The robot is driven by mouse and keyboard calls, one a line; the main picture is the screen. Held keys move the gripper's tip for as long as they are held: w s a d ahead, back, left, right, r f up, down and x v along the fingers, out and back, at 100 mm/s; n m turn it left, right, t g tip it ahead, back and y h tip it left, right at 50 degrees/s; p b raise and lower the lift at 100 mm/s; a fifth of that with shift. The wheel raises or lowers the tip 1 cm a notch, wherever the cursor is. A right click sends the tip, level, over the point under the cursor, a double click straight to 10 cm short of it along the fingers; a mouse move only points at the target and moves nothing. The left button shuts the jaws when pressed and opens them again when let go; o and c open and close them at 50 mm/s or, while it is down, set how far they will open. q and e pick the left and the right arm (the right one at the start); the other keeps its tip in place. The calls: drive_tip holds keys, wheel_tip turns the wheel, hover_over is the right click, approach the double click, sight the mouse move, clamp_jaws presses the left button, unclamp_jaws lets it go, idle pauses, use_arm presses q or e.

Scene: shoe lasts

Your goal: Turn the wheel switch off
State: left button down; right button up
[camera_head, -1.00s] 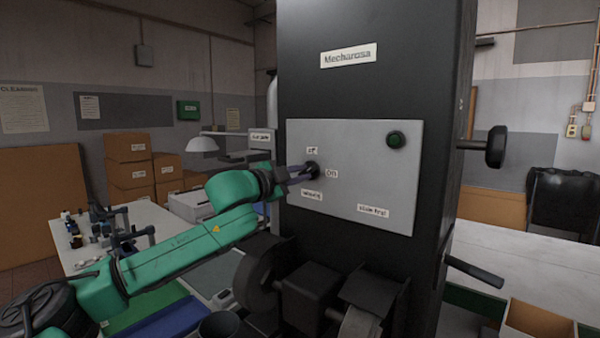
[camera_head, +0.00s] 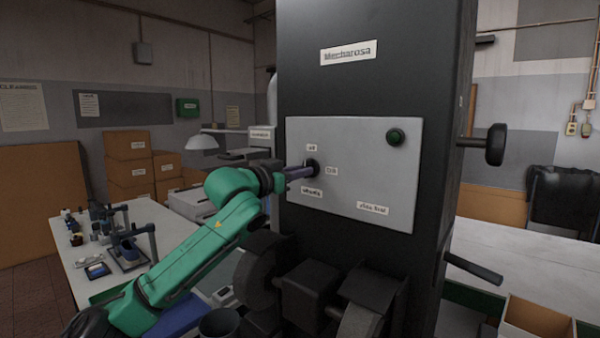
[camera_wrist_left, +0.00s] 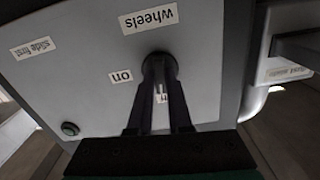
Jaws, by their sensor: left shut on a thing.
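The wheel switch is a dark round knob (camera_head: 312,166) on the grey control panel (camera_head: 350,140) of the black machine. It has an "off" label above it, an "on" label to its right and a "wheels" label below. My left gripper (camera_head: 303,171) is shut on the knob. In the left wrist view the knob (camera_wrist_left: 160,62) sits between the fingertips of the left gripper (camera_wrist_left: 159,75), which partly cover it and the label behind. The exact angle of the knob is hidden by the fingers. My right gripper is not in view.
A green round button (camera_head: 395,137) is at the panel's upper right. Grinding wheels and dark housings (camera_head: 310,290) jut out below the panel. A dark hand lever (camera_head: 474,270) sticks out at the machine's right. A worktable (camera_head: 75,262) with small tools stands at the left.

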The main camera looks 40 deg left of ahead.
use_arm(q)
drive_tip(key=shift+n, duration=0.6)
drive_tip(key=c, duration=0.8)
unclamp_jaws()
drive_tip(key=shift+c, duration=0.2)
drive_tip(key=s+b, duration=1.1)
drive_tip(key=s, duration=0.3)
drive_tip(key=shift+s+d+b, duration=0.15)
drive_tip(key=shift+s+b, duration=0.15)
drive_tip(key=shift+s, duration=0.05)
